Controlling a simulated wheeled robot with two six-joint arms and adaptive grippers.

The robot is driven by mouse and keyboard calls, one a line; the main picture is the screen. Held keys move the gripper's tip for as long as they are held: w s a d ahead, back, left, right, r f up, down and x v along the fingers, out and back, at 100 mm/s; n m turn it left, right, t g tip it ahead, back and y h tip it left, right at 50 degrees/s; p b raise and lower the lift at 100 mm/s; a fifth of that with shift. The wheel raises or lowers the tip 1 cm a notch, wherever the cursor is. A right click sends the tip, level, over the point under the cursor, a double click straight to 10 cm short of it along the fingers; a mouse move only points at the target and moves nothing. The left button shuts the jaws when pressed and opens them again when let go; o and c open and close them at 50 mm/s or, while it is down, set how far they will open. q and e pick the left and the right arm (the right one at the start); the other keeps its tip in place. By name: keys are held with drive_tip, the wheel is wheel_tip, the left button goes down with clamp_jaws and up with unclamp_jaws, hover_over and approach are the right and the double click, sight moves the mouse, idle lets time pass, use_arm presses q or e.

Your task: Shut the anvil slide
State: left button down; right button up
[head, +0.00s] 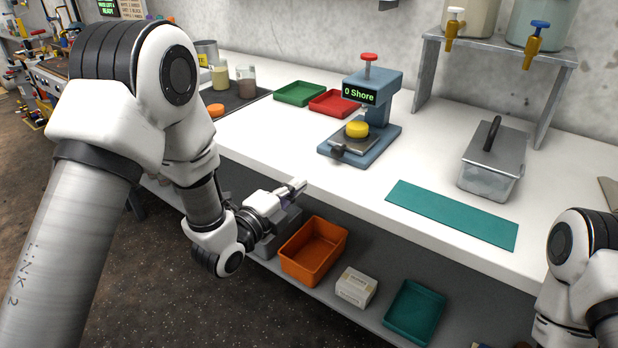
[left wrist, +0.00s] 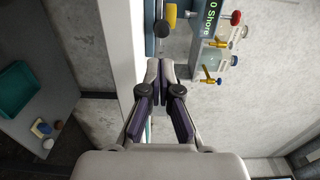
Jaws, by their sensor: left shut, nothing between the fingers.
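A blue hardness tester (head: 375,88) with a red top knob and a "0 Shore" display stands on the white bench. Its anvil slide (head: 342,150) sticks out toward the bench front, with a dark handle bar at its front end. A yellow puck (head: 357,129) lies on the anvil, and it also shows in the left wrist view (left wrist: 171,16). My left gripper (head: 298,187) is shut and empty by the bench's front edge, apart from the slide handle. Its closed fingers (left wrist: 160,66) point toward the tester in the left wrist view. My right gripper is out of view.
Green (head: 299,93) and red (head: 334,102) trays lie left of the tester. A teal mat (head: 452,214) and a lidded clear box (head: 489,178) are to its right. An orange bin (head: 314,250) sits on the shelf below. The bench front before the tester is clear.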

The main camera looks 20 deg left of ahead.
use_arm(q)
wheel_tip(320, 180, up, 5)
drive_tip(key=s+g+y+p, duration=0.1)
drive_tip(key=s+g+p, duration=0.1)
drive_tip(key=g+p, duration=0.15)
drive_tip(key=p, duration=0.2)
approach(335, 155)
drive_tip(key=x, duration=0.6)
drive_tip(key=shift+w+d, duration=0.2)
drive_tip(key=shift+w, duration=0.2)
drive_tip(key=shift+f, duration=0.1)
